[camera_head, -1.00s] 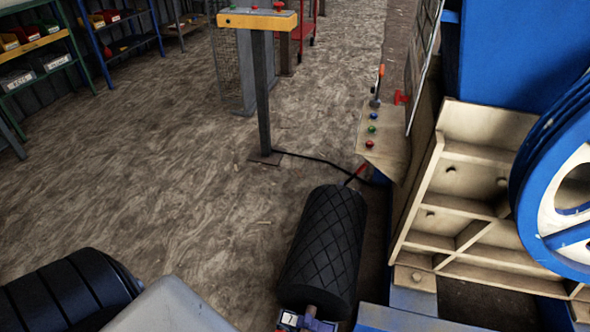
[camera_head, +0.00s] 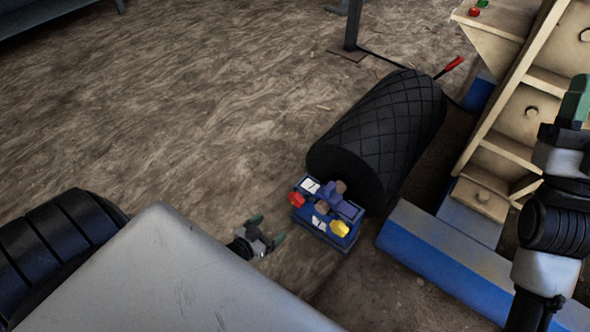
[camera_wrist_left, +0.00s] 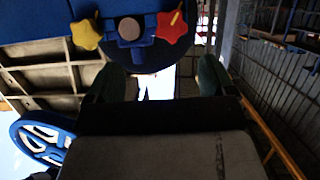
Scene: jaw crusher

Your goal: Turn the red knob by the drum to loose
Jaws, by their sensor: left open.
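The red knob (camera_head: 297,199) sits on the left side of a blue bracket (camera_head: 324,240) at the near end of the black, diamond-patterned drum (camera_head: 385,135). A yellow knob (camera_head: 340,228) sits on the bracket's right side. My left gripper (camera_head: 268,229) is open and empty, left of and below the red knob, apart from it. In the left wrist view, the red knob (camera_wrist_left: 173,26) bears a yellow mark and lies beyond the gap between my open fingers (camera_wrist_left: 160,78). My right gripper (camera_head: 574,105) is at the right edge; its jaw opening cannot be made out.
A blue beam (camera_head: 440,255) runs on the floor right of the drum, beside the beige ribbed crusher frame (camera_head: 510,130). A red-handled lever (camera_head: 452,65) stands behind the drum. The brown floor left of the drum is clear.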

